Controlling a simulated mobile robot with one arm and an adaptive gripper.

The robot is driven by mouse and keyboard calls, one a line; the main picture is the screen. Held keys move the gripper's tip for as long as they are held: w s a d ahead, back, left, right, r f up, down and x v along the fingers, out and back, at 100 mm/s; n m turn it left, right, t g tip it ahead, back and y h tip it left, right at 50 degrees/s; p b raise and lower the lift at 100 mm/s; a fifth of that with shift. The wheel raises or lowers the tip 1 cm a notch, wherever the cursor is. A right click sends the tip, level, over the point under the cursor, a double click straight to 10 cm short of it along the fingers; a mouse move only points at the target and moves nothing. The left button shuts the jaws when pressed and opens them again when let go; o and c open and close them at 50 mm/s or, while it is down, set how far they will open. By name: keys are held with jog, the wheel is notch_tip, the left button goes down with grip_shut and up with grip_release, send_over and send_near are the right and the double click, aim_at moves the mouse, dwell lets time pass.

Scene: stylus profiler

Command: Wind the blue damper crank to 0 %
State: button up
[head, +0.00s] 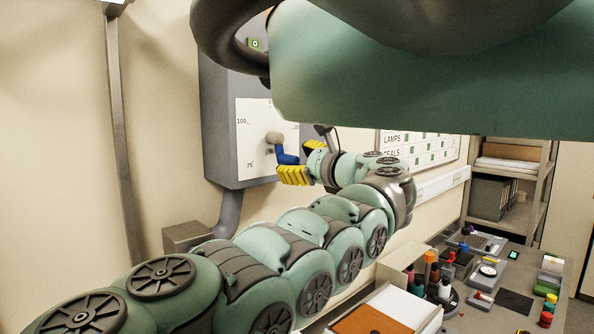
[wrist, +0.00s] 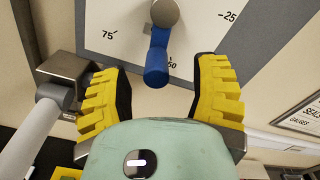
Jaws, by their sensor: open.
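The blue damper crank (head: 287,156) is on a white dial plate (head: 252,150) on the front of a grey wall box, with a round tan-grey hub (head: 273,139). In the wrist view the crank (wrist: 157,60) hangs down from the hub (wrist: 164,12), its end beside the 50 mark. The 75 mark is to its left and 25 to its right. The 0 mark is at the dial's top in the head view. My gripper (head: 302,162) is open; its yellow fingers (wrist: 162,80) are on both sides of the crank's end, with gaps showing.
A grey pipe (head: 229,207) and a small metal box (head: 187,236) are below the wall box. A chart (head: 432,148) hangs to the right. A bench with bottles, trays and small parts stands lower right, before a shelf (head: 509,190). My arm blocks part of the view.

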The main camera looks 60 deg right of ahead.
jog(key=b+v, duration=0.2)
jog(key=v, duration=0.6)
jog(key=shift+s, duration=0.1)
dwell(0.3)
